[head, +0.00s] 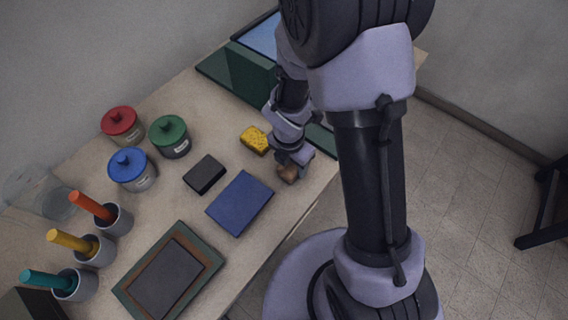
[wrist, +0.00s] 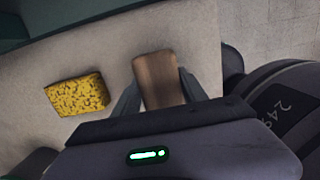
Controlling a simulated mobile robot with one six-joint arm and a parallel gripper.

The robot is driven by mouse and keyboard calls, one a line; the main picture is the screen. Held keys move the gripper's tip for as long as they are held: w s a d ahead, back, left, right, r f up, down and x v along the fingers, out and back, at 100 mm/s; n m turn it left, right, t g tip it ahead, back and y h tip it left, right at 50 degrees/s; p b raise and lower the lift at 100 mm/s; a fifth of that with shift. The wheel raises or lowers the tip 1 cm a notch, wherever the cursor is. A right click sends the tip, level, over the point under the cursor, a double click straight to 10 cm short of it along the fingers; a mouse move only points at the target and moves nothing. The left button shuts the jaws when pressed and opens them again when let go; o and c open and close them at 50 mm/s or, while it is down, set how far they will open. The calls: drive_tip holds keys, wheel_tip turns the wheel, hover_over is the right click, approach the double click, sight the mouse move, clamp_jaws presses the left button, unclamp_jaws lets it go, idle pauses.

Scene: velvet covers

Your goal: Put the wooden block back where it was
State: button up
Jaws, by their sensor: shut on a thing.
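The wooden block (wrist: 157,80) is a brown block between the two fingers of my gripper (wrist: 156,95), in the wrist view. My gripper is shut on it. In the head view the wooden block (head: 288,173) shows small at the end of my arm, below my gripper (head: 290,165), near the table's right edge. Part of the block is hidden by the gripper there. I cannot tell whether the block touches the table.
A yellow speckled sponge (head: 254,140) lies left of my gripper. A blue book-like slab (head: 240,203) and a dark block (head: 204,174) lie nearer. Lidded jars (head: 170,137), several cups with coloured sticks (head: 94,250) and a framed panel (head: 196,243) fill the left side. A green box (head: 238,72) stands behind.

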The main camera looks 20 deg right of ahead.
drive_tip(key=shift+s+a+f, duration=0.15)
drive_tip(key=shift+a+f, duration=0.2)
drive_tip(key=shift+f, duration=0.25)
drive_tip(key=shift+s+a+r, duration=0.1)
drive_tip(key=shift+s+r, duration=0.05)
drive_tip(key=shift+r, duration=0.1)
drive_tip(key=shift+d+f, duration=0.1)
drive_tip(key=shift+d, duration=0.3)
drive_tip(key=o, duration=1.3)
drive_tip(key=shift+a, duration=0.15)
